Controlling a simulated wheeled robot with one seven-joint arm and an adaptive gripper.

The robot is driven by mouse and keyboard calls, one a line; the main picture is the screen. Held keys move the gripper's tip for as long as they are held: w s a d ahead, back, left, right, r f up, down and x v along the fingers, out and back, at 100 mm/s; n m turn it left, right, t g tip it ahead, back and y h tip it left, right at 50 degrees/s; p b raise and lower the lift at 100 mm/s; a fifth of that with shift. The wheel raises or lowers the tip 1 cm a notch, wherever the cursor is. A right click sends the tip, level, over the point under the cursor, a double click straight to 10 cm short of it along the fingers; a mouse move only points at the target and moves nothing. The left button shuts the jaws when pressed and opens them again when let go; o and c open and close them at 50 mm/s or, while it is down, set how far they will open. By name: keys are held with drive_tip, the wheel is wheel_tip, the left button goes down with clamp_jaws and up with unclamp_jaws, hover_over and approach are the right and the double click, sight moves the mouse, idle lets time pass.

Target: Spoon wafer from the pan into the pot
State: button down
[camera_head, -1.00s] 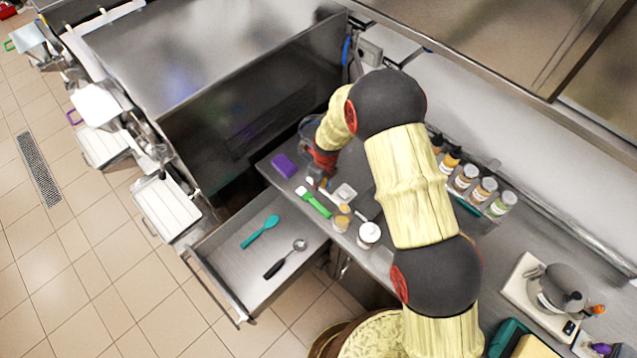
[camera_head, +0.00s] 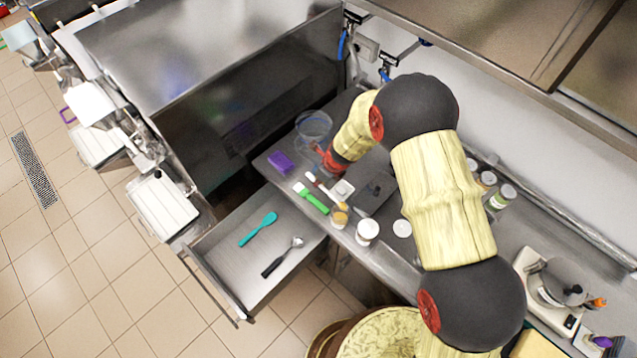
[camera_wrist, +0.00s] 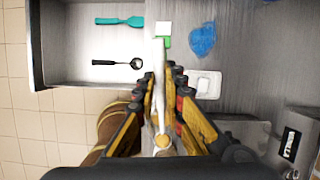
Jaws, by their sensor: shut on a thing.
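In the wrist view my gripper (camera_wrist: 160,76) is shut on a slim white utensil (camera_wrist: 158,92), which runs lengthwise between the yellow and black fingers. Its far end and exact kind are unclear. In the head view my gripper (camera_head: 323,168) is low over the counter, beside a white-and-brown utensil, and its fingers are partly hidden. A grey square pan (camera_head: 372,194) lies to its right, with small dark shapes on it that I cannot identify. A grey lidded pot (camera_head: 560,280) stands on a white base at the right. I see no wafer for certain.
A green-handled brush (camera_head: 312,200), purple sponge (camera_head: 281,162), small white dish (camera_head: 343,189), jar (camera_head: 339,217) and white tub (camera_head: 367,232) crowd the counter. A clear bowl (camera_head: 313,124) stands behind. The open drawer (camera_head: 245,235) holds a teal spatula (camera_head: 258,229) and black-handled spoon (camera_head: 283,258).

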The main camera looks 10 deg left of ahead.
drive_tip(key=shift+w+f+b, duration=0.1)
drive_tip(key=shift+f+b, duration=0.05)
drive_tip(key=shift+b, duration=0.55)
drive_tip(key=b, duration=0.5)
drive_tip(key=r+y+b, duration=0.1)
drive_tip(key=b, duration=0.4)
drive_tip(key=shift+s+d+r+t+y, duration=0.25)
drive_tip(key=shift+s+d+t+y, duration=0.05)
drive_tip(key=shift+d+t, duration=0.1)
drive_tip(key=d+r+y+b, duration=0.1)
drive_tip(key=b, duration=0.6)
drive_tip(key=s+d+r+t+y+b, duration=0.1)
drive_tip(key=b, duration=0.6)
drive_tip(key=shift+d+y+b, duration=0.15)
drive_tip(key=shift+y+b, duration=0.25)
drive_tip(key=shift+s+d+r+t+b, duration=0.2)
drive_tip(key=shift+t+b, duration=0.1)
drive_tip(key=shift+b, duration=0.8)
